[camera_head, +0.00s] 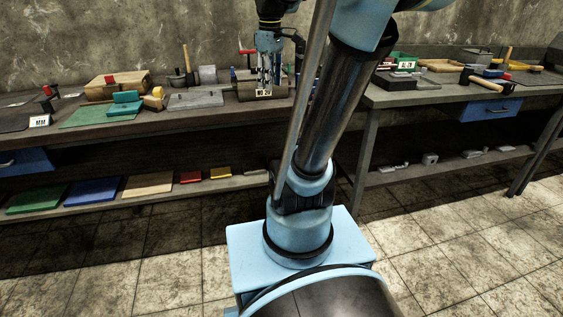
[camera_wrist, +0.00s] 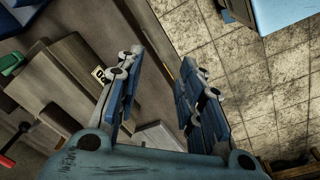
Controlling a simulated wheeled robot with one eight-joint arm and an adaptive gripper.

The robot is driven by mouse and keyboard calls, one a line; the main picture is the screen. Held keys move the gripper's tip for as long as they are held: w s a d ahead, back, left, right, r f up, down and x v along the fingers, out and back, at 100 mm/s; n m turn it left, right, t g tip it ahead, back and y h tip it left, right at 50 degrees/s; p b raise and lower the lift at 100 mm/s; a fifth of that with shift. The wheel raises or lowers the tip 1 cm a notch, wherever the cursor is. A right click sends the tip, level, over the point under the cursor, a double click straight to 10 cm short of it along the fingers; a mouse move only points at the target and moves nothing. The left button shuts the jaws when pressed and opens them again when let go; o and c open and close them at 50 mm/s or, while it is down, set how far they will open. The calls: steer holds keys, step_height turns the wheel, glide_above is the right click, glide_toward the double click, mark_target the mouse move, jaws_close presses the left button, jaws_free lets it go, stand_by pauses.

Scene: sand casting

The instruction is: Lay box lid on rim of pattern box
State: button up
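My gripper (camera_head: 268,82) is at the middle bench, just at a brown box (camera_head: 246,91) with a "NO 24" tag. In the wrist view my gripper (camera_wrist: 163,90) has its fingers spread wide, with nothing between them. The brown box (camera_wrist: 75,62) and its tag show beside the left finger there. A light wooden box (camera_head: 104,91) with a small red patch on top stands further left on the bench. I cannot tell for sure which box is the pattern box, or which piece is the box lid. My gripper partly hides the brown box.
A grey plate (camera_head: 195,98), a green mat (camera_head: 97,115) and teal blocks (camera_head: 125,103) lie on the left bench. Coloured boards fill the shelf below. The tiled floor (camera_head: 130,265) in front is clear.

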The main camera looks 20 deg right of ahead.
steer(key=s+f+m, duration=0.4)
steer(key=s+f, duration=0.4)
steer(key=f, duration=0.2)
steer(key=s+f+m+t, duration=0.1)
steer(key=s+f+m, duration=0.4)
steer(key=s+f, duration=0.3)
step_height(320, 180, down, 4)
steer(key=shift+s+r, duration=0.2)
steer(key=shift+r, duration=0.05)
steer(key=shift+w, duration=0.1)
steer(key=shift+w+f, duration=0.2)
steer(key=shift+w, duration=0.15)
